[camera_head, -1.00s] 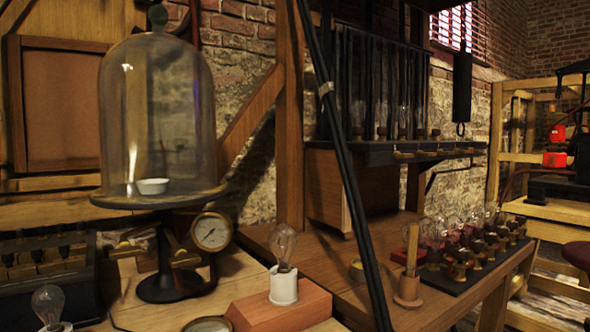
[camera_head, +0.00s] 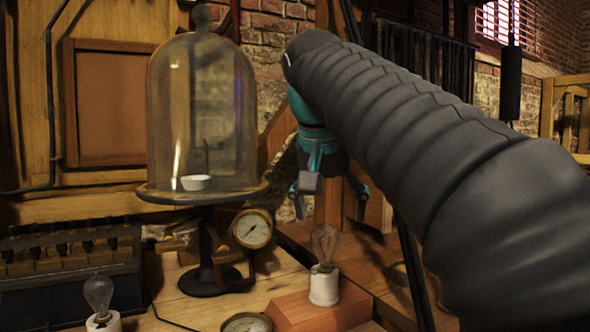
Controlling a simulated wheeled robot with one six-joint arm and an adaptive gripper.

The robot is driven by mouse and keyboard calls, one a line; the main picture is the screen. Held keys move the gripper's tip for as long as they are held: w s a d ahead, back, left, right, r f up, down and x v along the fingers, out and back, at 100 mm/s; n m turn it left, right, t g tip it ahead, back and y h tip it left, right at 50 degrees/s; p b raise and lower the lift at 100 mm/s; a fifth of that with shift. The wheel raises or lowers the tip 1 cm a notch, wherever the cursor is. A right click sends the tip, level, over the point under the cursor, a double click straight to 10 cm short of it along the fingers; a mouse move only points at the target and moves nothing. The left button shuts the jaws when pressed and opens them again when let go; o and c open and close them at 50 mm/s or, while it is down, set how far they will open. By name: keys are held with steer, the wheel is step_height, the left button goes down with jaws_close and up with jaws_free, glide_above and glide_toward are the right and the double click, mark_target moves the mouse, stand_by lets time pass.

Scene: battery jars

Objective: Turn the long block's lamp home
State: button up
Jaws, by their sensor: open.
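The long block (camera_head: 310,315) is a reddish wooden block at the front of the bench. A white lamp holder (camera_head: 324,288) stands on it, with a clear glass lamp (camera_head: 325,246) upright in the holder. My gripper (camera_head: 328,203) is teal and dark grey. It hangs above the lamp with its fingers spread and pointing down, apart from the glass and empty. A second clear lamp (camera_head: 98,294) sits in a white holder at the lower left.
A glass bell jar (camera_head: 203,110) with a small white dish inside stands on a dark pedestal left of my gripper. A brass gauge (camera_head: 252,229) is beside the pedestal. A round dial (camera_head: 247,323) lies at the front edge. A dark rack (camera_head: 70,270) stands at the left. My arm hides much of the right side.

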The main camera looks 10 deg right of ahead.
mark_target(329, 233)
step_height(329, 233, up, 6)
steer(key=w+a+m, duration=0.2)
steer(key=w+m, duration=0.1)
steer(key=shift+g+h, duration=0.3)
steer(key=shift+s+x, duration=0.1)
steer(key=shift+x, duration=3.3)
steer(key=shift+s+x, duration=0.15)
steer(key=shift+x, duration=3.25)
steer(key=shift+d, duration=0.15)
steer(key=c, duration=1.4)
steer(key=m+g, duration=0.1)
steer(key=m, duration=0.2)
steer(key=shift+f+h, duration=0.1)
steer(key=shift+h, duration=0.3)
steer(key=m, duration=0.1)
steer(key=m+g, duration=0.1)
steer(key=m, duration=0.1)
steer(key=shift+s+d+h, duration=0.1)
steer(key=shift+s+h, duration=0.15)
steer(key=shift+h, duration=0.15)
